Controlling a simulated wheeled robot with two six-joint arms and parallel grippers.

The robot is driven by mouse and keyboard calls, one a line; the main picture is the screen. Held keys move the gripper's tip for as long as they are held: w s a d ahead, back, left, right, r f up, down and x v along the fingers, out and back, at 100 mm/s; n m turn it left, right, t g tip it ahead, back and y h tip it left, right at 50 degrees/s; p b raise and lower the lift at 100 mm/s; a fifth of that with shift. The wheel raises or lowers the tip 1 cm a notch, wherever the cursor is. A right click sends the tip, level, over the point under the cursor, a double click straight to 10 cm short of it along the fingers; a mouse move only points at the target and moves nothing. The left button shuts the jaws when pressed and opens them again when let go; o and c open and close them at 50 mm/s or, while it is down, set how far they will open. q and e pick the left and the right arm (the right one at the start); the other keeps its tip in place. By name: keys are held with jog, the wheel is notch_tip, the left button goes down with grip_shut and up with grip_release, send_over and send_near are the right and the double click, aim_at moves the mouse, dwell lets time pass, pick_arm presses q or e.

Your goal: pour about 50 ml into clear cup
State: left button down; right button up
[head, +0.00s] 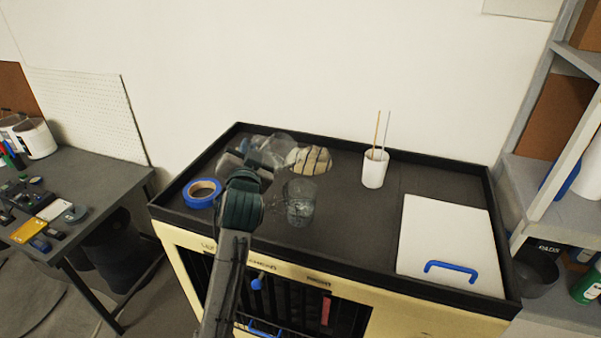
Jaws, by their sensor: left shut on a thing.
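A clear cup (299,208) stands upright on the dark top of the cart, near its front edge. My left gripper (262,152) is shut on a clear vessel (283,143) and holds it tipped toward the right, behind and above the cup in the picture. The gripper and arm hide part of the vessel. I cannot tell how much liquid is in the vessel or in the cup, and no stream is clearly visible. My right gripper is not in view.
A beige striped object (312,160) lies behind the cup. A blue tape roll (202,193) is at the left. A white holder (375,169) with two thin sticks and a white board (448,238) with a blue handle are at the right. A raised black rim (345,268) edges the cart.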

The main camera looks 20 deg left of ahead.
pick_arm(q)
jog(key=shift+w+a+f+n+g+h, duration=0.15)
jog(key=shift+a+f+n+g, duration=0.25)
jog(key=shift+f, duration=0.15)
jog(key=shift+w+a+f+n+g+h, duration=0.15)
jog(key=shift+a+f+n+g, duration=0.2)
jog(key=shift+f, duration=0.2)
jog(key=shift+p, duration=0.3)
dwell(0.8)
